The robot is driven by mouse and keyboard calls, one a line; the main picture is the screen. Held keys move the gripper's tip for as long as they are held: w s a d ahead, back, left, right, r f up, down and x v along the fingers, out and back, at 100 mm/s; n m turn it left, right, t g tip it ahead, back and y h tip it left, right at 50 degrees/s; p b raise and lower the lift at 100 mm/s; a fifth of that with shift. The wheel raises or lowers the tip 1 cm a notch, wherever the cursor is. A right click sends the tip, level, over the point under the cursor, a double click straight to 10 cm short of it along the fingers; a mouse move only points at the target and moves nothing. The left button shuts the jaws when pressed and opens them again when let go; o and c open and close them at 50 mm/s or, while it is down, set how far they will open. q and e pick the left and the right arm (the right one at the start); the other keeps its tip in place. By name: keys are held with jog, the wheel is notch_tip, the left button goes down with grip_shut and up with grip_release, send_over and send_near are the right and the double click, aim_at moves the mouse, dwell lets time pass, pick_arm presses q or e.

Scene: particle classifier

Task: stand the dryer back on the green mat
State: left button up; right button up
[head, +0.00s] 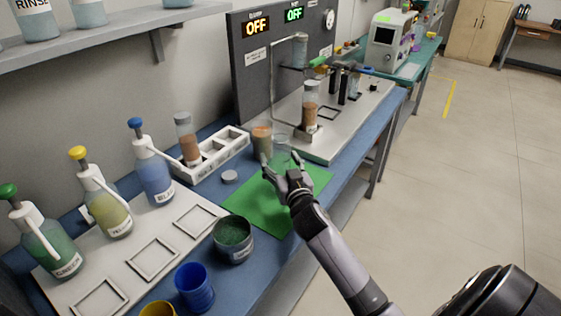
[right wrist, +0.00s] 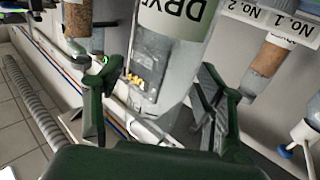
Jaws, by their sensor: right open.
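The dryer is a clear container with a white label reading "DRYE"; in the right wrist view the dryer (right wrist: 160,75) stands out between my right gripper's green fingers. In the head view, a clear vessel that seems to be the dryer (head: 281,149) is just beyond the fingertips, partly hidden by them. I cannot tell whether it touches a finger or the surface below. My right gripper (head: 283,166) is open above the far edge of the green mat (head: 262,206); it also shows in the right wrist view (right wrist: 160,82). My left gripper is out of view.
A brown-filled cup (head: 262,140) stands close left of the fingers. A white rack (head: 232,147) with a brown tube (head: 187,140) is behind. A metal machine base (head: 335,130) lies beyond. A dark green-filled pot (head: 233,240) sits at the mat's near-left edge. Most of the mat is clear.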

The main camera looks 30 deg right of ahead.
jog(key=shift+r, duration=0.2)
jog(key=v, duration=1.2)
jog(key=shift+b, duration=0.4)
